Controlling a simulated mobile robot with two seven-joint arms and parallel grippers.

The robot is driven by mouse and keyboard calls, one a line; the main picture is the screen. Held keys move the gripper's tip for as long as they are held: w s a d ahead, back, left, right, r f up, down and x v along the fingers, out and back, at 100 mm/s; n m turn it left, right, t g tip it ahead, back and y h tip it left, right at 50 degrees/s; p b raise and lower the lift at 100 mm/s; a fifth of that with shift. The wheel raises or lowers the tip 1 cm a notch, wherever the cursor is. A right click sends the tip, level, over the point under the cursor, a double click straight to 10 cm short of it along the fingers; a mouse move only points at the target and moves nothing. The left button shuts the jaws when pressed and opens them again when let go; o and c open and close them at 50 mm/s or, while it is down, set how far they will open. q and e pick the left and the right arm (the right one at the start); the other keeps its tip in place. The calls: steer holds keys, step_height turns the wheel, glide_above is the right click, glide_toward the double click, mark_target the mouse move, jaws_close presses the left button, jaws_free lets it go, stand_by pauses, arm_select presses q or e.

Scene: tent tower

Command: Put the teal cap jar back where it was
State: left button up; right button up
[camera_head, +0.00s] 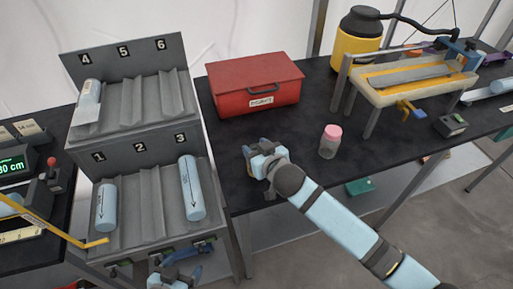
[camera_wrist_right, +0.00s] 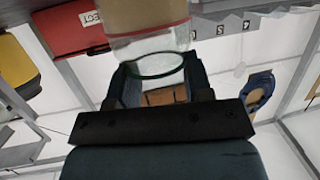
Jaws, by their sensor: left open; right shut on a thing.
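My right gripper (camera_head: 258,152) is over the dark table, in front of the red box. It is shut on a clear glass jar (camera_wrist_right: 150,45), which shows between its fingers in the right wrist view. A dark teal-green ring shows on the jar, which I take for the teal cap jar; its cap is not clearly visible. In the head view the gripper hides most of this jar, and I cannot tell whether it touches the table. A pink-capped jar (camera_head: 330,142) stands upright to the right. My left gripper (camera_head: 172,276) is open at the bottom edge, in front of the rack.
A red box (camera_head: 256,84) with a handle stands behind the right gripper. The grey numbered rack (camera_head: 143,190) at left holds several pale blue cylinders. Bare table (camera_head: 225,170) surrounds the right gripper.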

steer(key=o, duration=1.1)
steer(key=shift+r, duration=0.1)
steer(key=v, duration=1.2)
steer(key=s+d+f+m+h, duration=0.1)
steer(key=s+d+f, duration=0.3)
steer(key=f, duration=0.3)
steer(key=s+d+f+m+g+h, duration=0.1)
steer(key=s+d+f, duration=0.4)
steer(key=s+f, duration=0.2)
steer(key=s+d+f+h, duration=0.1)
steer(key=s+d+f, duration=0.4)
steer(key=s+f, duration=0.1)
steer(key=shift+f+m+g+h, duration=0.3)
steer(key=shift+f+m+g, duration=0.1)
steer(key=shift+f, duration=0.1)
step_height(320, 180, up, 7)
steer(key=p, duration=0.7)
steer(key=shift+d+r+p, duration=0.15)
steer(key=shift+r+p, duration=0.05)
steer(key=shift+p, duration=0.15)
